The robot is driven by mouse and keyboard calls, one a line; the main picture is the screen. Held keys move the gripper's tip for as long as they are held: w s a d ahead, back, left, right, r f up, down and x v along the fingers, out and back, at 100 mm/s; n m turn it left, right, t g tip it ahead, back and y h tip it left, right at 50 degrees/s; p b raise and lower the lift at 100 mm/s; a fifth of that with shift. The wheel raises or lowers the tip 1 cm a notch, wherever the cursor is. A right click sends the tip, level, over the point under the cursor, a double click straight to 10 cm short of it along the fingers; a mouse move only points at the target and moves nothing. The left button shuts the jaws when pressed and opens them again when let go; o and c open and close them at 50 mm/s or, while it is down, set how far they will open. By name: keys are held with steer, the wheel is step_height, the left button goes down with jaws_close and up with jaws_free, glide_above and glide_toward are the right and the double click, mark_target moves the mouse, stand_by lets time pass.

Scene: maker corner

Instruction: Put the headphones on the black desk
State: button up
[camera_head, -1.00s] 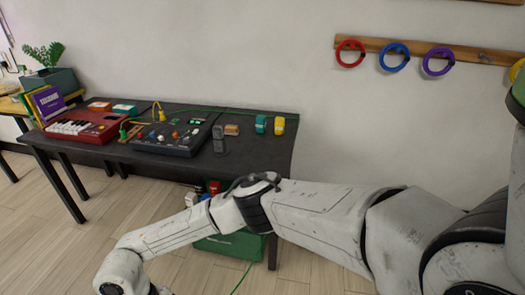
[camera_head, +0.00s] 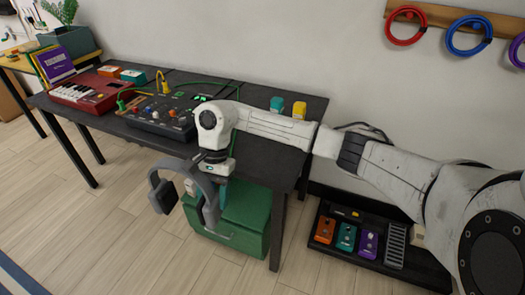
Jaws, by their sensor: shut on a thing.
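The headphones (camera_head: 207,180) are dark grey with a thick band and two ear cups. They hang from my gripper (camera_head: 217,168), which is shut on their band. They are in the air in front of the black desk's front edge, with the green box behind and below them. The black desk (camera_head: 262,152) stands against the wall, its right part mostly bare where it shows. My arm crosses over the desk's right side and hides part of its top. My fingertips are partly hidden by the wrist and the band.
A red keyboard (camera_head: 85,92) and a dark mixer (camera_head: 160,118) fill the desk's left and middle. Teal and yellow blocks (camera_head: 299,109) stand near its back right. The green box (camera_head: 240,215) sits on the floor. A pedal board (camera_head: 375,245) lies at right.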

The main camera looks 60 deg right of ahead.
steer(key=s+d+r+m+t+h+b, duration=0.25)
steer(key=s+d+r+m, duration=0.35)
steer(key=s+d+m, duration=0.35)
steer(key=s+d+r+m+t+h+b, duration=0.25)
steer(key=s+d+r+m, duration=0.4)
steer(key=d+m, duration=0.5)
steer(key=shift+n+t+y, duration=0.3)
steer(key=shift+n+y, duration=0.2)
steer(key=shift+n, duration=0.2)
steer(key=shift+w+d+f, duration=0.7)
steer(key=shift+w+f, duration=1.4)
steer(key=shift+w, duration=0.2)
steer(key=shift+w+d+f, duration=0.65)
steer(key=shift+w+f, duration=1.4)
steer(key=shift+w, duration=0.2)
steer(key=shift+w+d+f, duration=0.7)
steer(key=shift+w+f, duration=1.4)
steer(key=shift+w, duration=0.2)
steer(key=shift+f+b, duration=0.15)
steer(key=shift+b, duration=0.2)
steer(key=o, duration=1.2)
